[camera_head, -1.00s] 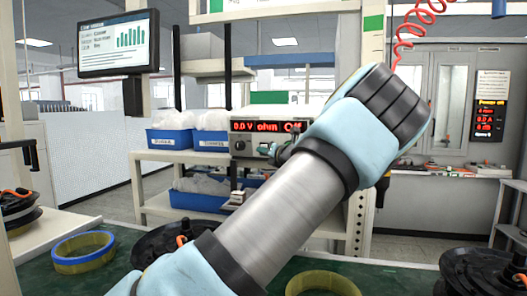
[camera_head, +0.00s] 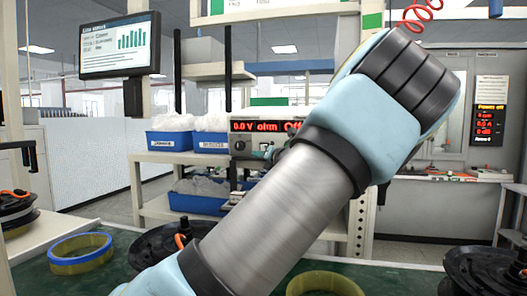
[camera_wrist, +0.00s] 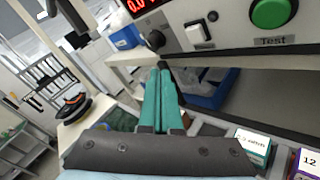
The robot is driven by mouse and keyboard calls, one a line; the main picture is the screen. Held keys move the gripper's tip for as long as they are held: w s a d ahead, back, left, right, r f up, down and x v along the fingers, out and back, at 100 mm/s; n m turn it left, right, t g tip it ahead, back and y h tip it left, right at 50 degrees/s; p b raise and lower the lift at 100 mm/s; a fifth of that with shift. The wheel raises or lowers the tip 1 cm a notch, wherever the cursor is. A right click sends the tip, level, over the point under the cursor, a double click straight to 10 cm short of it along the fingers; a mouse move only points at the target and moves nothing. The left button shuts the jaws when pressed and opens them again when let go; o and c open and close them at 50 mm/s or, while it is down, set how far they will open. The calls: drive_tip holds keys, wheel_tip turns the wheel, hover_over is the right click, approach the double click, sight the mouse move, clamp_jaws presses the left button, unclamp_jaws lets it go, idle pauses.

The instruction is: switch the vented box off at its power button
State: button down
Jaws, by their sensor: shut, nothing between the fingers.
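A pale box with a red lit display reading "0.0 V ohm Off" (camera_head: 240,146) stands on the bench across from me; vents are not clearly visible on it. In the wrist view its front panel (camera_wrist: 232,33) shows a black knob (camera_wrist: 155,40), a white rocker-like switch (camera_wrist: 197,32) and a large green button (camera_wrist: 270,12) labelled "Test". I cannot read a power label on the white switch. My gripper (camera_wrist: 161,72) is shut and empty, its teal fingers just below the knob and switch. In the head view my arm hides most of the gripper and the box's right part.
Blue bins (camera_head: 172,140) stand on the shelf left of the box. A yellow-and-blue ring (camera_head: 80,254) and dark motor parts (camera_head: 160,250) lie on the green bench. A wall panel (camera_head: 489,110) at right reads "Power off". A monitor (camera_head: 118,45) hangs upper left.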

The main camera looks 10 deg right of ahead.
drive_tip(key=s+a+b, duration=0.2)
drive_tip(key=s+a, duration=0.1)
drive_tip(key=s, duration=0.2)
drive_tip(key=shift+s+f, duration=0.2)
drive_tip(key=shift+f, duration=0.25)
